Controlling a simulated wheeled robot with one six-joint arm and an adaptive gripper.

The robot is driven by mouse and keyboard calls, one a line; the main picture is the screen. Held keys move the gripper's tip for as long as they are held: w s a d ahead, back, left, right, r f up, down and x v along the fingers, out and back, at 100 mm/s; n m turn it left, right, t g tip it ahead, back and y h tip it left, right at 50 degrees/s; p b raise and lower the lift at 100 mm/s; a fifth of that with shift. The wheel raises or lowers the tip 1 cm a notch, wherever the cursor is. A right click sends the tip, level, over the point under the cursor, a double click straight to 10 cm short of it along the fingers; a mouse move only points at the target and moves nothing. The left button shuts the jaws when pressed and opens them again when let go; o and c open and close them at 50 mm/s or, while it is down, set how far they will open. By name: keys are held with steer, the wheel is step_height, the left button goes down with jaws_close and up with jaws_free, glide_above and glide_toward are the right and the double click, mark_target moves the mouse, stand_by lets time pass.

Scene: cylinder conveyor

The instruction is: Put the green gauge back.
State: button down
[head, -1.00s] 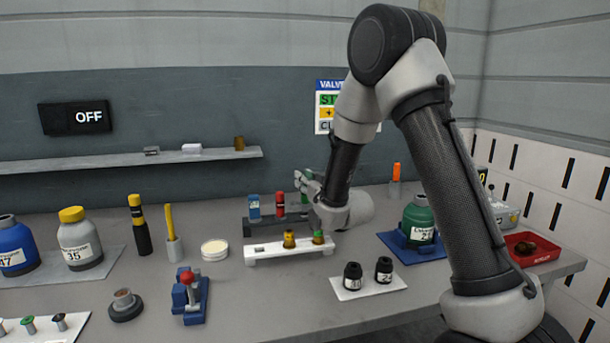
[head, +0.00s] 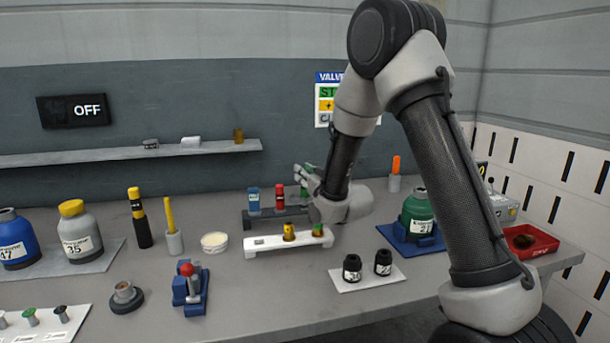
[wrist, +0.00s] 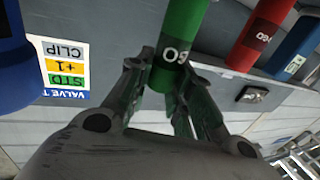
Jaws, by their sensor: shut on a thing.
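The green gauge (wrist: 183,30) is an upright-looking green cylinder with white lettering, seen large in the wrist view. My gripper (wrist: 160,85) is shut on it. In the head view the green gauge (head: 304,188) shows at my gripper (head: 306,177), at the right end of the dark rack (head: 262,222). I cannot tell whether its lower end is seated in the rack or just above it. The red gauge (head: 280,196) and the blue gauge (head: 253,201) stand in the rack to its left. Both also show in the wrist view, red (wrist: 262,35) and blue (wrist: 300,48).
A white block (head: 270,243) with yellow and green-topped pieces stands in front of the rack. Two black jars (head: 367,266) stand nearer. A green bottle (head: 417,215) on a blue tray is to the right. A shelf (head: 120,155) runs behind.

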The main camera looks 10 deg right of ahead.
mark_target(305, 196)
steer(key=shift+f, duration=1.75)
steer(key=c, duration=1.2)
jaws_free()
steer(key=shift+r, duration=0.15)
steer(key=shift+r, duration=2.9)
